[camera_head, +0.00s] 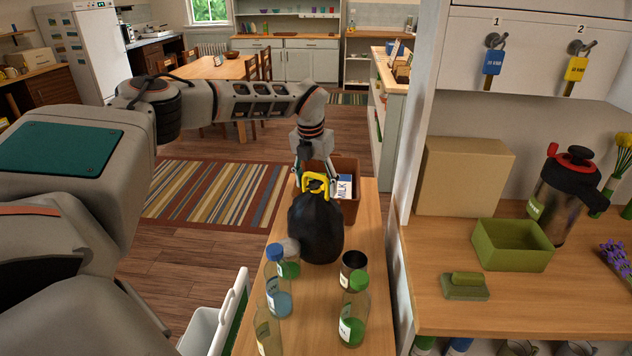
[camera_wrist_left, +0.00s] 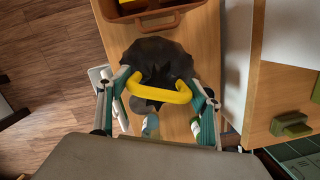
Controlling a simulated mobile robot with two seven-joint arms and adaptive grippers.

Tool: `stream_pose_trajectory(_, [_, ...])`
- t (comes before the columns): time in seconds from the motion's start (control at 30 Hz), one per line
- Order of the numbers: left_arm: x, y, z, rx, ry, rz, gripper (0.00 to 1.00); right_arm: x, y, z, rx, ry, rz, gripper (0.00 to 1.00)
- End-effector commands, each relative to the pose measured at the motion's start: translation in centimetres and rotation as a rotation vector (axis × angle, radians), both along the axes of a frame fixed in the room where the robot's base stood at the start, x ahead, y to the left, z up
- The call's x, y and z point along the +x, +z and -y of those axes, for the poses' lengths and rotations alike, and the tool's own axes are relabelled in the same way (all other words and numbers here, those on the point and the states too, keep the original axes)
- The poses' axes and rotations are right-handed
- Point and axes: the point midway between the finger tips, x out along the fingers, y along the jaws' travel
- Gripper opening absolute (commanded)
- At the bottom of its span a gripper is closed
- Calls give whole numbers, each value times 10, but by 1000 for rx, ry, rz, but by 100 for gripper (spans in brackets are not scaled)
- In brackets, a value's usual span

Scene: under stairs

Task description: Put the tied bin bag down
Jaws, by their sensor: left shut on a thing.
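The tied black bin bag (camera_head: 316,230) has a yellow tie handle (camera_head: 317,182) on top. It is upright over the narrow wooden bench (camera_head: 372,215). My left gripper (camera_head: 316,172) is above it, shut on the yellow handle. In the left wrist view the handle (camera_wrist_left: 160,90) spans between the two fingers, with the black bag (camera_wrist_left: 158,58) beyond it. I cannot tell whether the bag's underside touches the bench, as bottles and the bag itself hide it. My right gripper is in neither view.
Bottles (camera_head: 353,312) and a dark cup (camera_head: 354,270) crowd the bench in front of the bag. A brown crate (camera_head: 347,206) with a milk carton stands behind. A white bin (camera_head: 200,330) is at the left, a post (camera_head: 408,140) at the right.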

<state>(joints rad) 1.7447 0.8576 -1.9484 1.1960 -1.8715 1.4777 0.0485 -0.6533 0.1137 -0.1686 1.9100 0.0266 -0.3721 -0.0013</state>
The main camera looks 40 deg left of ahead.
Motion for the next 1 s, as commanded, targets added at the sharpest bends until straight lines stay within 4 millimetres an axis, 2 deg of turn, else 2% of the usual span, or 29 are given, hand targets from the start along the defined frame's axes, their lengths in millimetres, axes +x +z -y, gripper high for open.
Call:
stream_pose_trajectory(0.1, [1, 1, 0, 0, 0, 5, 26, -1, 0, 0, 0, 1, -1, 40])
stream_pose_trajectory(0.13, [0, -1, 0, 0, 0, 0, 72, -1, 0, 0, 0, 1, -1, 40])
stream_pose_trajectory(0.17, [0, -1, 0, 0, 0, 0, 80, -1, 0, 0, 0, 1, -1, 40])
stream_pose_trajectory(0.5, [0, -1, 0, 0, 0, 0, 81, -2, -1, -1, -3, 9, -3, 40])
stream_pose_trajectory(0.63, [-1, 7, 0, 0, 1, 1, 81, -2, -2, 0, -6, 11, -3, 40])
stream_pose_trajectory(0.77, [-3, 26, 1, 0, -1, 3, 81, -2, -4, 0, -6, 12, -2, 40])
stream_pose_trajectory(1.0, [-11, 75, 2, 1, -1, 3, 81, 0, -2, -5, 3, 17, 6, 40])
